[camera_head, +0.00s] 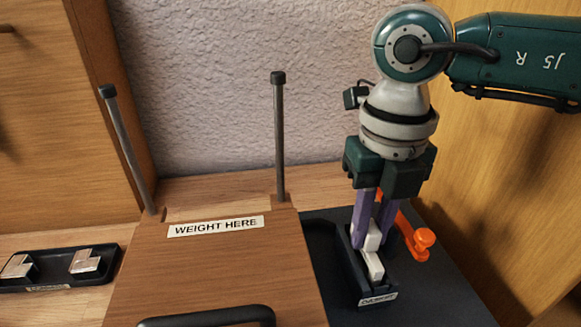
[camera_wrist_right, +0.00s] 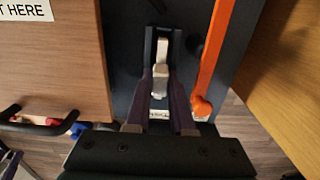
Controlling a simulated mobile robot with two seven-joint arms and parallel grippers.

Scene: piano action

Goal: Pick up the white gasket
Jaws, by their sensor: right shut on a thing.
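The white gasket (camera_head: 374,262) is a small stepped white piece in a narrow dark holder (camera_head: 352,275) with a small label at its front end. It also shows in the right wrist view (camera_wrist_right: 160,80), lying lengthwise in the holder. My right gripper (camera_head: 370,238) points down over the holder, its two purple fingers shut on the white gasket from both sides. The fingers hide part of the gasket. The gasket is still within the holder's walls; I cannot tell whether it touches the bottom. My left gripper is not in the head view.
An orange bar with a knob (camera_head: 424,238) stands close right of my right gripper. A wooden block labelled WEIGHT HERE (camera_head: 180,265) with a dark handle and two upright rods (camera_head: 279,140) is to the left. A black tray (camera_head: 50,284) with metal pieces lies far left.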

